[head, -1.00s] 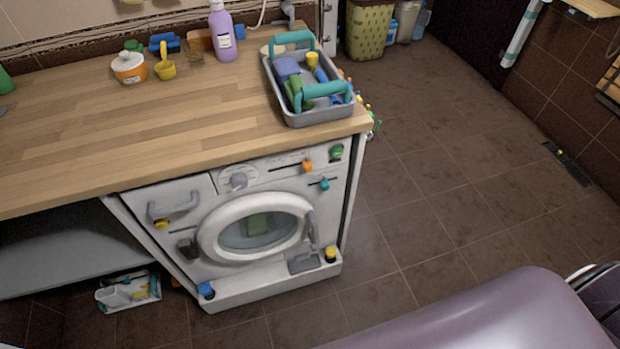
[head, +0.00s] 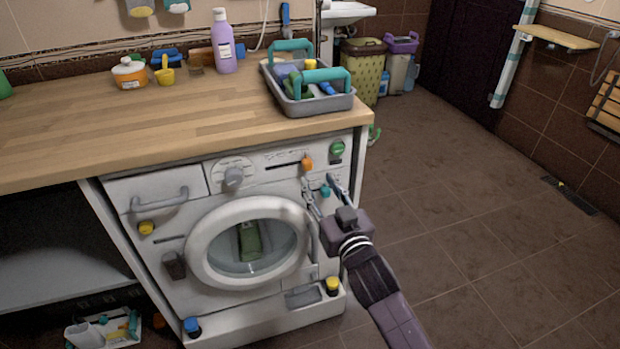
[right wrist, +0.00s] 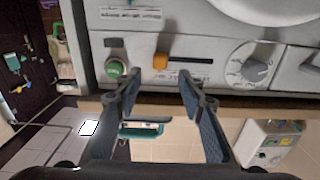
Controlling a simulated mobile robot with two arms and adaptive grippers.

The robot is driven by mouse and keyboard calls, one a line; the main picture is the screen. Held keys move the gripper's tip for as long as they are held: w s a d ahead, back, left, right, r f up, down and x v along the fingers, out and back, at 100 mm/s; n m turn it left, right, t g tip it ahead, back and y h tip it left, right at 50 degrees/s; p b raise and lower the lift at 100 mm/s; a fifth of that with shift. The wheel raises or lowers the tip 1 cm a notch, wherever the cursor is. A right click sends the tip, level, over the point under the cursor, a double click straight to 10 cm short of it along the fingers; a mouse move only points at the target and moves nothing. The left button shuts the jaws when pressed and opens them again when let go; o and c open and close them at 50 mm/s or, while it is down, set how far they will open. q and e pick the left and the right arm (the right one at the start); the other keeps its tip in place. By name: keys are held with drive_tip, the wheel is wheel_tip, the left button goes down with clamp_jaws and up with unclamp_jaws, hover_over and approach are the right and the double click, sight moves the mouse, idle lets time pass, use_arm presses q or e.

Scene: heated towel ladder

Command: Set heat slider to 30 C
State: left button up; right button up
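An orange slider knob (head: 307,163) sits at the right end of a dark horizontal slot. I cannot read the labels to tell which sets heat. In the right wrist view, the open fingers (right wrist: 157,82) point at the panel, with the orange knob (right wrist: 160,61) just beyond the gap. My left gripper is out of view.
A green knob (head: 337,148) and a grey dial (head: 233,177) flank the orange slider. The wooden counter (head: 150,125) overhangs the panel and carries a grey caddy (head: 318,106) near its right edge. The floor right of the machine (head: 450,230) is clear.

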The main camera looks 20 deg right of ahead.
sight(308, 167)
drive_tip(key=w, duration=0.7)
drive_tip(key=shift+w+a+f+b, duration=0.1)
drive_tip(key=shift+w+b, duration=0.1)
drive_tip(key=shift+b, duration=0.2)
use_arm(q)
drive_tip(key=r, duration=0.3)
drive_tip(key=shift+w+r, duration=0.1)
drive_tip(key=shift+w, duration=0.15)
use_arm(e)
clamp_jaws()
drive_tip(key=shift+a, duration=0.1)
